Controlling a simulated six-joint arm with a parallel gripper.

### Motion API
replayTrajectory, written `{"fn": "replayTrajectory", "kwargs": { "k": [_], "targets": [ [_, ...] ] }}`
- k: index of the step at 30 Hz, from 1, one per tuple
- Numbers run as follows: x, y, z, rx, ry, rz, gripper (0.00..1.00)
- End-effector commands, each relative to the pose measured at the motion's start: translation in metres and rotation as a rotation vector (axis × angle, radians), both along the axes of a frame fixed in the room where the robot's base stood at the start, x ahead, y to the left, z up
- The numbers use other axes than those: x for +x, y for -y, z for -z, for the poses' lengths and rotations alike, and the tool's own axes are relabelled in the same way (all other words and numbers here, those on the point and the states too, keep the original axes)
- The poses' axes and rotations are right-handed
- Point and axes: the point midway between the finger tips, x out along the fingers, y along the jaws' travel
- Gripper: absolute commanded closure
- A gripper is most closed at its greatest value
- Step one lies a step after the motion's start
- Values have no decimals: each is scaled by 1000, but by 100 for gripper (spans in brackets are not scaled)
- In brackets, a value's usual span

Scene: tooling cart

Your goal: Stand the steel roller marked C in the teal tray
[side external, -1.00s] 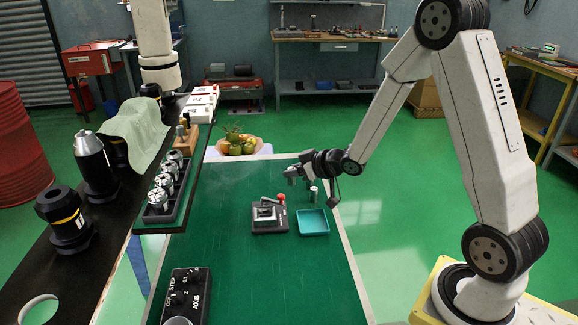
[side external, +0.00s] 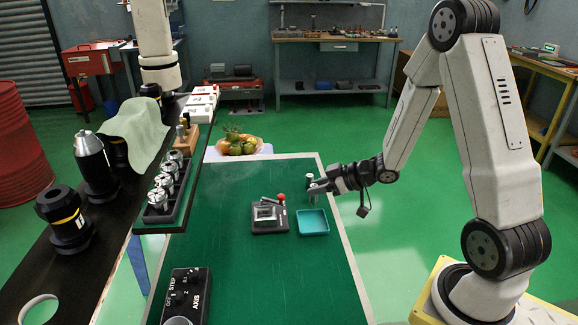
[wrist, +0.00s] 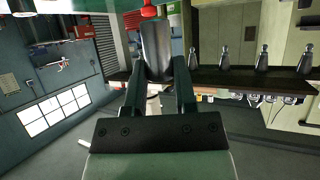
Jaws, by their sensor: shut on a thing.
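My gripper (side external: 314,188) is shut on a grey steel roller, which shows as a cylinder (wrist: 156,50) between the two fingers in the wrist view. In the side view a small upright metal cylinder (side external: 311,178) shows at the fingertips, and pale metal shows below them. I cannot tell whether that lower part is the same roller or another one behind. No letter can be read. The teal tray (side external: 314,232) lies on the green table in front of the gripper, nearer the camera. Its visible inside looks empty.
A grey fixture with a red-knobbed lever (side external: 270,218) stands just left of the tray. A control box (side external: 187,295) is at the near left. A rack of metal parts (side external: 166,190) is on the left shelf.

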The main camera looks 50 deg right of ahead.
Motion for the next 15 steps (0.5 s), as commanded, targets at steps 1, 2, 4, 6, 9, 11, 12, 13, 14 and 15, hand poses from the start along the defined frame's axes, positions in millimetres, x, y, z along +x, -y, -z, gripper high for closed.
{"fn": "replayTrajectory", "kwargs": {
  "k": [1,2,4,6,9,11,12,13,14,15],
  "targets": [
    [0,0,3,1,0,0,100],
    [0,0,4,1,1,0,100],
    [0,0,10,2,-1,0,100],
    [0,0,17,2,-1,0,100],
    [0,0,27,2,-2,1,100],
    [0,0,32,1,0,0,100],
    [1,0,35,2,0,0,100],
    [1,0,37,1,1,0,100],
    [1,0,38,0,1,0,100],
    [1,0,40,0,1,1,100]
  ]
}}
